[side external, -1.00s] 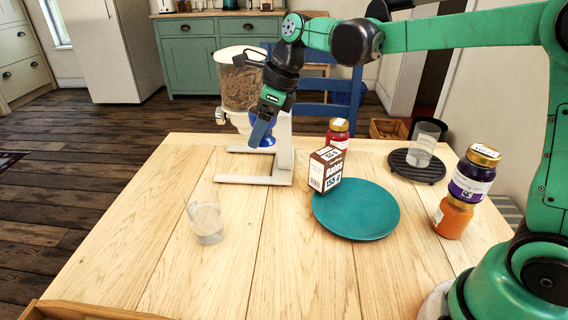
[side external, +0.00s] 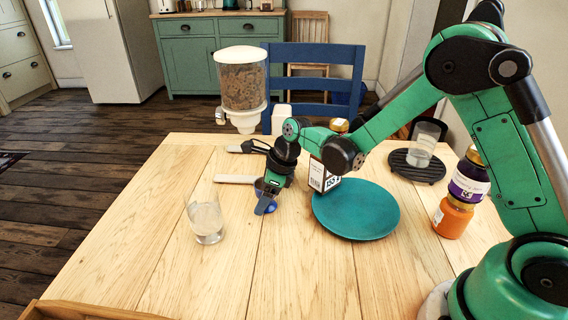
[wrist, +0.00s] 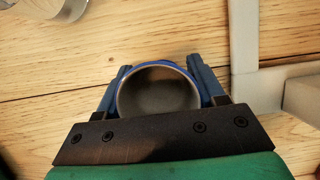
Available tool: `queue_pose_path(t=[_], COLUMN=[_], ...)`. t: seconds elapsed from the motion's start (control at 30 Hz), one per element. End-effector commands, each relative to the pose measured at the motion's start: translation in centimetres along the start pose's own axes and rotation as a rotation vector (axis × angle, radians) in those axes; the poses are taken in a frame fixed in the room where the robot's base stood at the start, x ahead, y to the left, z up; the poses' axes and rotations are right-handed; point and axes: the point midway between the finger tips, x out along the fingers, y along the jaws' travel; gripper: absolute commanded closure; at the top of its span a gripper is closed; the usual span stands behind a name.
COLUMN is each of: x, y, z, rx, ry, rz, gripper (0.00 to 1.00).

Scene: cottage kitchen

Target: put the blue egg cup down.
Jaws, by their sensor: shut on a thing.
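The blue egg cup (wrist: 158,66) sits between the two fingers of my gripper (wrist: 160,80) in the wrist view, its round opening facing the camera. The inside looks grey and empty. In the side view my gripper (side external: 264,207) is low over the wooden table, left of the teal plate, and a bit of the blue egg cup (side external: 271,207) shows beside the fingers. My gripper is shut on the cup. The cup is upright, at or just above the table top; I cannot tell whether its base touches.
A clear glass (side external: 206,220) stands to the left. The teal plate (side external: 356,209) is to the right, with a small box (side external: 323,175) behind it. The dispenser (side external: 243,85) stands behind my gripper. Stacked jars (side external: 462,195) and a glass on a black trivet (side external: 405,168) are at right. The table front is clear.

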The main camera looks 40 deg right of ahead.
Motion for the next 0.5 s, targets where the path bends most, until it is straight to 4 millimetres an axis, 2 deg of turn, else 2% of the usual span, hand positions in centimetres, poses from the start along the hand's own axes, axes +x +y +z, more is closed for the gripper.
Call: queue_pose_path(t=[0.27, 0.3, 0.4, 0.5], x=[0.22, 0.25, 0.22, 0.22], y=[-0.01, -0.01, -0.01, -0.01], z=[-0.08, -0.1, -0.09, -0.08], rx=[0.0, 0.0, 0.0, 0.0], ry=[0.0, 0.0, 0.0, 0.0], rz=[0.0, 0.0, 0.0, 0.0], gripper=[0.92, 0.32, 0.06, 0.06])
